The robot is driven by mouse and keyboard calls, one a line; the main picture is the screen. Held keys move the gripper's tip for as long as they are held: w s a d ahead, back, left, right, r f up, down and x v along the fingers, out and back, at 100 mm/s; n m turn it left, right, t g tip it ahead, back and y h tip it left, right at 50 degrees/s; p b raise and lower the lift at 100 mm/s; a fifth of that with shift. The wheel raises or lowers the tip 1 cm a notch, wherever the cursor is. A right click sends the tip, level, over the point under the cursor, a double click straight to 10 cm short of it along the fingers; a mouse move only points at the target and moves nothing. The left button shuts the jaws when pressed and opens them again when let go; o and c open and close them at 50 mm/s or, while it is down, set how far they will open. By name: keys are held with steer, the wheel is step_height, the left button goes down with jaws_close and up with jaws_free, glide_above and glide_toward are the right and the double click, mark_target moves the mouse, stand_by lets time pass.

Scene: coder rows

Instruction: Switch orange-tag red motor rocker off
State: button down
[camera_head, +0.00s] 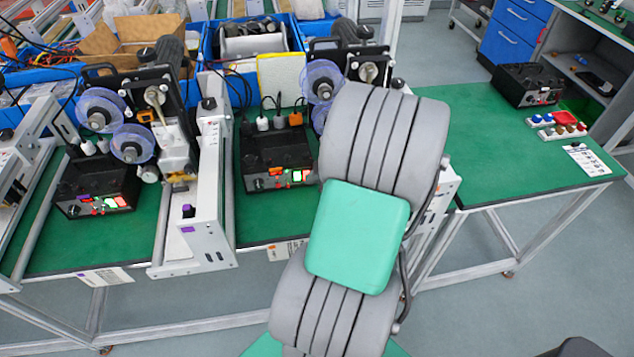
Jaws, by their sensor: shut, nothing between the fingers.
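A black control box (275,158) stands on the green bench in the middle, just left of my arm. Another black control box (97,190) on the left has a purple tag, a red rocker (121,201) and a lit green one. My arm's grey links and green cover fill the centre and hide part of the bench. My gripper is out of view.
White metal frames (209,200) stand between the boxes and reach the bench's front edge. Coders with blue reels (100,110) stand behind. Blue crates (255,45) line the back. The green bench (480,150) is mostly clear on the right, with a black box (527,84) at its far end.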

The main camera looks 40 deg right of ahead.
steer(key=shift+w+d, duration=0.1)
steer(key=shift+w, duration=0.05)
steer(key=shift+w+d+r+g+y, duration=0.15)
steer(key=shift+w+g+y, duration=0.1)
steer(key=shift+g+y, duration=0.05)
stand_by(0.3)
steer(key=shift+r+p, duration=0.35)
steer(key=shift+r, duration=0.45)
